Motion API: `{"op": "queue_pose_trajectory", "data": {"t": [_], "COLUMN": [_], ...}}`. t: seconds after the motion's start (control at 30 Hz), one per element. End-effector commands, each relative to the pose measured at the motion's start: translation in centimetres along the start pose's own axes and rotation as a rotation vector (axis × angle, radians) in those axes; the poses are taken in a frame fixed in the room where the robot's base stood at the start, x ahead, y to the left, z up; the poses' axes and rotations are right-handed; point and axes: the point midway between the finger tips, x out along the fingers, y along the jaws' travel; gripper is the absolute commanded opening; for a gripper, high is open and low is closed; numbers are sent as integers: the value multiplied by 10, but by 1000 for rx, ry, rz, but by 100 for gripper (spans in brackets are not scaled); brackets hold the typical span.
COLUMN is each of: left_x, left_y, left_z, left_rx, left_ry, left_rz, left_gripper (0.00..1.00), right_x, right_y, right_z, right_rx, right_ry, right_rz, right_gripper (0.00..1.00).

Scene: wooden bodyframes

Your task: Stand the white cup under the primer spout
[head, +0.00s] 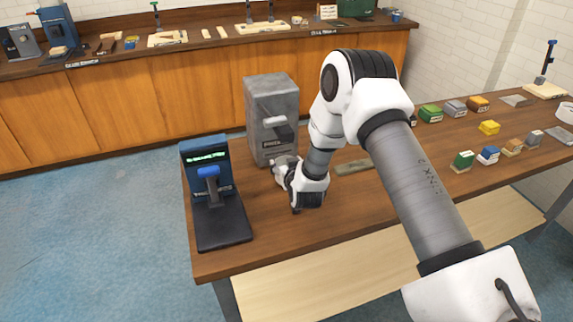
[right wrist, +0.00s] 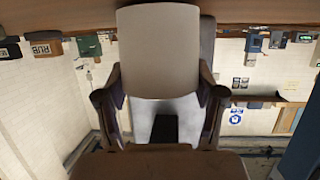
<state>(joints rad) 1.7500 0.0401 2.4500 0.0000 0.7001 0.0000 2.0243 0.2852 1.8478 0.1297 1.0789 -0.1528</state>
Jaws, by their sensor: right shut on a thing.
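The grey primer dispenser (head: 272,100) stands upright on the wooden table, with its spout (head: 279,131) jutting from the front. My right gripper (head: 284,174) is low in front of the dispenser, just below the spout. It is shut on the white cup (right wrist: 158,50), which sits between the two fingers in the right wrist view. A grey surface with a dark block (right wrist: 165,128) shows behind the cup there. In the head view the cup is mostly hidden by the gripper, so I cannot tell whether it touches the table or is centred under the spout. My left gripper is out of view.
A blue device (head: 207,165) with a lever and dark base stands left of the dispenser. A flat greyish strip (head: 354,167) lies right of my gripper. Several coloured blocks and a white round container (head: 566,112) are farther right. The table front (head: 250,262) is clear.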

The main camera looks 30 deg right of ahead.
Motion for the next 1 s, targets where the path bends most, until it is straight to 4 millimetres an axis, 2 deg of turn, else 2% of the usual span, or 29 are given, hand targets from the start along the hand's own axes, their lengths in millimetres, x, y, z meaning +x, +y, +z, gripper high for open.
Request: {"op": "queue_pose_trajectory", "data": {"t": [0.4, 0.43, 0.5, 0.87, 1.0], "left_x": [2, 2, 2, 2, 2], "left_y": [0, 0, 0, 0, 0], "left_z": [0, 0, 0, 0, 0], "left_rx": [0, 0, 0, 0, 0], "left_ry": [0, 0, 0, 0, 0], "left_rz": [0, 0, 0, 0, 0], "left_gripper": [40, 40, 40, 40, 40], "right_x": [0, 0, 0, -2, -19], "right_y": [0, 0, 0, 0, 0], "right_z": [5, 6, 6, 9, 8], "right_rx": [0, 0, 0, 0, 0], "right_ry": [-7, -7, -8, -14, -15], "right_rz": [0, 0, 0, 0, 0], "right_gripper": [28, 75, 98, 98, 98]}}
